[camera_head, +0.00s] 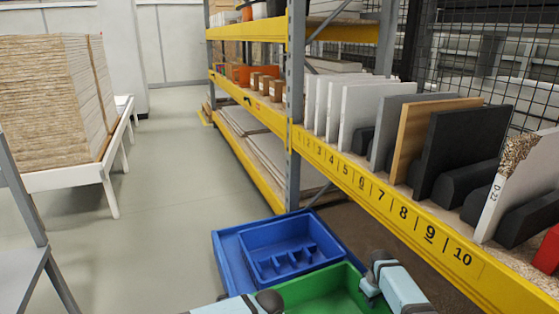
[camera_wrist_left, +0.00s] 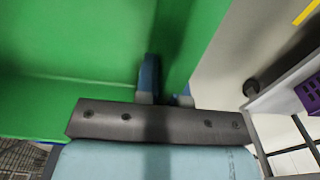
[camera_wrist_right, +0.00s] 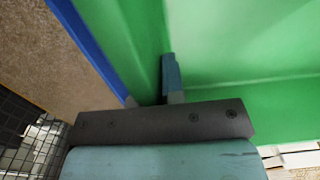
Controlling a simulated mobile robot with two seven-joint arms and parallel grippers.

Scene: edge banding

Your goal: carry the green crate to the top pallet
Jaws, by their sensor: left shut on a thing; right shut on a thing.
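The green crate (camera_head: 325,288) is at the bottom middle of the head view, its near part cut off by the frame. My left gripper (camera_head: 268,300) is at its left side. In the left wrist view its fingers (camera_wrist_left: 166,92) straddle the green wall and are shut on it. My right gripper (camera_head: 371,287) is at the right side of the crate. In the right wrist view its fingers (camera_wrist_right: 152,95) are shut on the opposite green wall. A top pallet cannot be made out in these views.
A blue tray with compartments (camera_head: 268,246) sits just beyond the green crate, with a larger blue crate (camera_head: 227,262) under it. A yellow-edged shelf (camera_head: 375,194) with numbered boards runs along the right. A stack of boards (camera_head: 45,105) stands at left. Grey floor (camera_head: 165,215) lies open between.

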